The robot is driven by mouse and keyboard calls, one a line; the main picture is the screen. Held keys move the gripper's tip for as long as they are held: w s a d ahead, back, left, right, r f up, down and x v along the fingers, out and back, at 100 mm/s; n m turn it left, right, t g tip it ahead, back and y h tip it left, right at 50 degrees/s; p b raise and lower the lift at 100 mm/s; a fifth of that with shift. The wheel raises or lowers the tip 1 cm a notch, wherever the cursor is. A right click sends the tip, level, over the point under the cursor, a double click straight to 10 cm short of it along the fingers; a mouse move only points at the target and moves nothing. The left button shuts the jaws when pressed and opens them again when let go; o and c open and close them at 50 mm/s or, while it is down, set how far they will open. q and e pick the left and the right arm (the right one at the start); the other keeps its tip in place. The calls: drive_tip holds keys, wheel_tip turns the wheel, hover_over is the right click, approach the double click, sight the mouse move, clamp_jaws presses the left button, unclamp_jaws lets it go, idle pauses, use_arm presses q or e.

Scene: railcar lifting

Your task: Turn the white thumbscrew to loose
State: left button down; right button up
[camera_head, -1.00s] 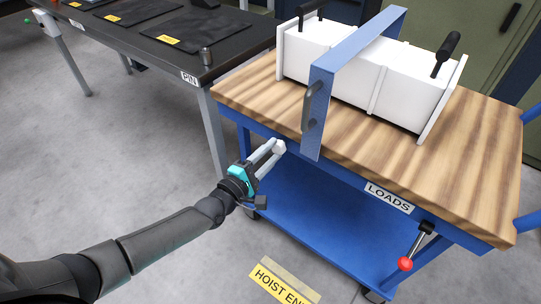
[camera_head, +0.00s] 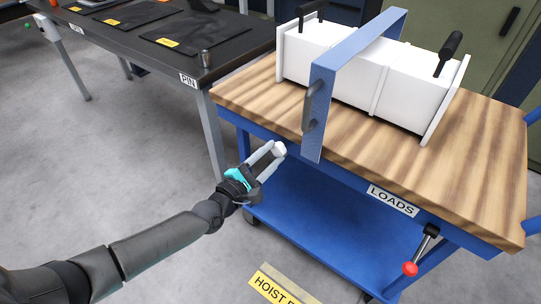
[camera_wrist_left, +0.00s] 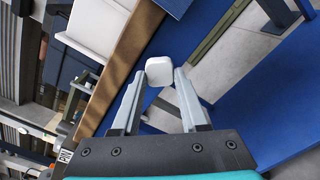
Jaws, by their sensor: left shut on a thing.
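The white thumbscrew (camera_head: 279,149) is a small white knob at the front side of the blue cart, just below the edge of the wooden top. My left gripper (camera_head: 272,152) is shut on it, with one finger on either side. In the left wrist view the white thumbscrew (camera_wrist_left: 160,71) sits between the tips of the left gripper (camera_wrist_left: 160,82). Whatever is behind the knob is hidden. My right gripper is in neither view.
The cart's wooden top (camera_head: 250,92) carries a white block (camera_head: 345,68) under a blue frame (camera_head: 318,115). A red-knobbed lever (camera_head: 410,268) hangs at the cart's right. A dark table (camera_head: 200,40) stands behind on the left. The floor at left is clear.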

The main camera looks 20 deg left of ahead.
use_arm(q)
drive_tip(key=shift+c, duration=2.2)
unclamp_jaws()
drive_tip(key=shift+s, duration=0.2)
drive_tip(key=p+v, duration=0.3)
drive_tip(key=v, duration=1.1)
drive_tip(key=shift+s+a+p, duration=0.2)
drive_tip(key=shift+s+p, duration=0.15)
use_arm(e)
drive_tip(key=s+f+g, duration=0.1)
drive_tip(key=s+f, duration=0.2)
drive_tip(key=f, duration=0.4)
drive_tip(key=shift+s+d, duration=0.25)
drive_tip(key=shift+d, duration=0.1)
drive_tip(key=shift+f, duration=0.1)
